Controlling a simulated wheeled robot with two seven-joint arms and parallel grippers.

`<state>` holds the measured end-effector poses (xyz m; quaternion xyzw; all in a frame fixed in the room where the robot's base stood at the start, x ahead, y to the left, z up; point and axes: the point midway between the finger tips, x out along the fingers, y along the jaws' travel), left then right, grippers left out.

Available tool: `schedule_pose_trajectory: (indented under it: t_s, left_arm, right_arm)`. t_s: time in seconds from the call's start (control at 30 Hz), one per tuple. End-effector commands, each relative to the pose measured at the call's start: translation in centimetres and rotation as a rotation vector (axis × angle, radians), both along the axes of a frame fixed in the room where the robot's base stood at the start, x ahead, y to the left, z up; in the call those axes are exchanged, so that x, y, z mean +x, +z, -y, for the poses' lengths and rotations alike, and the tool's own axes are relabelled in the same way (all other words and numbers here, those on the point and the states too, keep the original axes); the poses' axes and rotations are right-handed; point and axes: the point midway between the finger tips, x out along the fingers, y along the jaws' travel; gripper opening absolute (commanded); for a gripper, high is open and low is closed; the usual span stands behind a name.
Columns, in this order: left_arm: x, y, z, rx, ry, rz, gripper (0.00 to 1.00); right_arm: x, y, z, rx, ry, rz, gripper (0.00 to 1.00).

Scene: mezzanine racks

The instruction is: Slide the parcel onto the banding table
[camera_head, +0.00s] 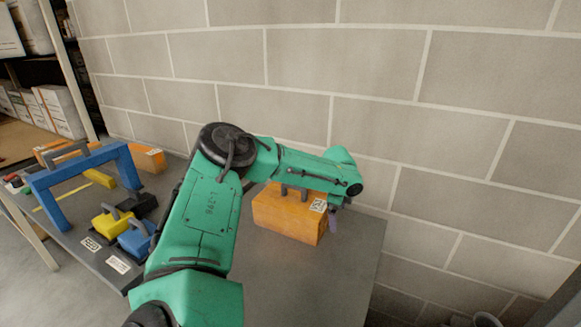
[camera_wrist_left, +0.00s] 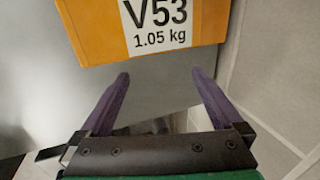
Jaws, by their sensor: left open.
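The parcel is an orange box (camera_head: 288,214) on a grey tabletop (camera_head: 300,285), close to the block wall. Its white label shows in the head view. In the left wrist view the orange box (camera_wrist_left: 100,40) fills the top, with a label reading V53, 1.05 kg. My left gripper (camera_wrist_left: 161,76) is open and empty, its two purple fingers pointing at the labelled face with a small gap. In the head view my left gripper (camera_head: 333,222) is at the box's right end, partly hidden by my arm. My right gripper is not in view.
On the left, a dark table (camera_head: 75,232) carries a blue arch (camera_head: 88,178), a yellow handled block (camera_head: 112,222), a blue one (camera_head: 136,238) and another orange box (camera_head: 148,158). The block wall (camera_head: 370,75) closes off the back. The tabletop before the parcel is clear.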

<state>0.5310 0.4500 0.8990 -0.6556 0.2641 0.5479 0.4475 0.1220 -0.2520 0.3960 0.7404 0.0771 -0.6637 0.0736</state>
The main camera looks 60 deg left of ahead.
Motion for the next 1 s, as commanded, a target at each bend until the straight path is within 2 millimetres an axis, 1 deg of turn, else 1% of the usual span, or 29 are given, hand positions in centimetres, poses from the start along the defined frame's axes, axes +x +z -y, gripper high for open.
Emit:
schedule_pose_trajectory:
  t_s: [0.03,0.1,0.2,0.57,1.0]
  left_arm:
    - [0.0,-1.7,0.0,0.0,0.0,-0.001,1.0]
    - [0.0,-2.5,0.0,0.001,0.0,0.0,1.0]
    - [0.0,-3.0,0.0,0.0,0.0,0.0,1.0]
    - [-0.1,-2.8,-0.1,0.0,0.001,0.0,1.0]
    - [-1.2,-2.7,-1.1,-0.001,0.004,0.001,1.0]
  right_arm:
    - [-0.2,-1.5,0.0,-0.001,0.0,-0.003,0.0]
    - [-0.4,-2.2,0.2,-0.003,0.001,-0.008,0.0]
    - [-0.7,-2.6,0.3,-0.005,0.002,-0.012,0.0]
    - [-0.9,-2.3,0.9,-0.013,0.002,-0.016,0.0]
    - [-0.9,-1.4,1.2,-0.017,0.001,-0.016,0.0]
